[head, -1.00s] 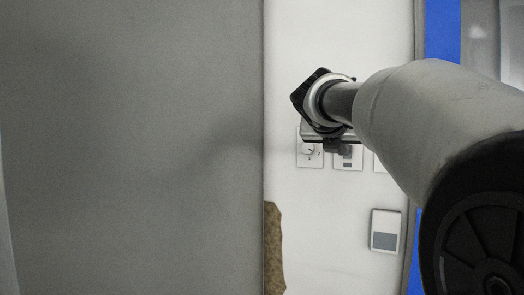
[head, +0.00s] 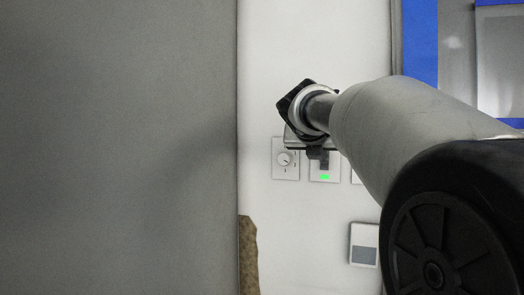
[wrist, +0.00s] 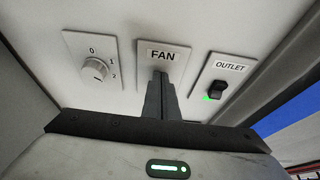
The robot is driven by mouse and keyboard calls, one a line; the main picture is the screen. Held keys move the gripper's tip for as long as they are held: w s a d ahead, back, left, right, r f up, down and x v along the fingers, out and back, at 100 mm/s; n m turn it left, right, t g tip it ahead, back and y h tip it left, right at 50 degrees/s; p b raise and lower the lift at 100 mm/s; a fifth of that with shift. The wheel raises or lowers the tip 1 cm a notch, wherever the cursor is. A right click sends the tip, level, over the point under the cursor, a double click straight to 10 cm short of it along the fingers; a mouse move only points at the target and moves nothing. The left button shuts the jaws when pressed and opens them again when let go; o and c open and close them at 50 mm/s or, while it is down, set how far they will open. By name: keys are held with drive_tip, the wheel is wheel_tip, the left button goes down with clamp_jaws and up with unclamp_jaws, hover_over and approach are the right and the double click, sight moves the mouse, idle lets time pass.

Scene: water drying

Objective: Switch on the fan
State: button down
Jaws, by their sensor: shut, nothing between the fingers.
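The fan switch plate, labelled FAN, (wrist: 163,50) is on the wall in the middle of the wrist view. It also shows in the head view (head: 325,170), with a lit green light low on it. My gripper (wrist: 160,78) is shut and empty, with its fingertips in front of or against the switch under the label. The fingers hide most of the switch in the wrist view, so contact is unclear. In the head view my gripper (head: 317,152) overlaps the top of this plate.
A dial plate marked 0, 1, 2 (wrist: 93,62) is left of the fan plate. An OUTLET switch plate (wrist: 222,80) with a green light is on the right. A thermostat-like box (head: 364,245) hangs below. A large grey surface (head: 120,150) fills the left.

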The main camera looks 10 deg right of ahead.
drive_tip(key=shift+r, duration=0.15)
drive_tip(key=shift+r+p, duration=0.65)
drive_tip(key=shift+p, duration=0.35)
drive_tip(key=shift+a, duration=0.1)
